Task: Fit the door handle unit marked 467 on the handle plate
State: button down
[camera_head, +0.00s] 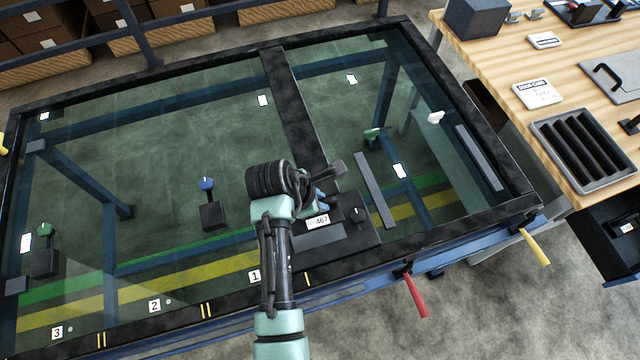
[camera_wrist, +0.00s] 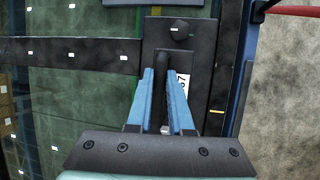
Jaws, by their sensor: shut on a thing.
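The door handle unit marked 467 (camera_head: 318,221) is dark, with a white number label. My gripper (camera_head: 322,203) is above the dark handle plate (camera_head: 350,238), near the front edge of the glass-topped frame. In the wrist view my gripper's blue fingers (camera_wrist: 162,78) are shut on the black bar of the handle unit (camera_wrist: 162,62), with part of its label visible beside the right finger. The plate (camera_wrist: 207,60) lies behind it, with a round black knob at its far end. I cannot tell whether the unit touches the plate; its underside is hidden.
A black knob (camera_head: 357,215) stands on the plate's right part. A blue-topped piece (camera_head: 208,205) and a green-topped piece (camera_head: 44,245) stand to the left. Red (camera_head: 416,295) and yellow (camera_head: 535,247) levers stick out in front. A wooden bench with trays is at right.

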aim_at(317, 217)
jog(key=shift+s+f+b, duration=0.15)
jog(key=shift+f+b, duration=0.1)
jog(key=shift+b, duration=0.1)
notch_tip(317, 217, down, 6)
jog(key=b, duration=0.6)
jog(key=shift+r, duration=0.1)
jog(key=shift+f+b, duration=0.5)
jog(key=shift+f, duration=0.5)
jog(key=c, duration=0.7)
grip_release()
jog(key=shift+c, duration=0.2)
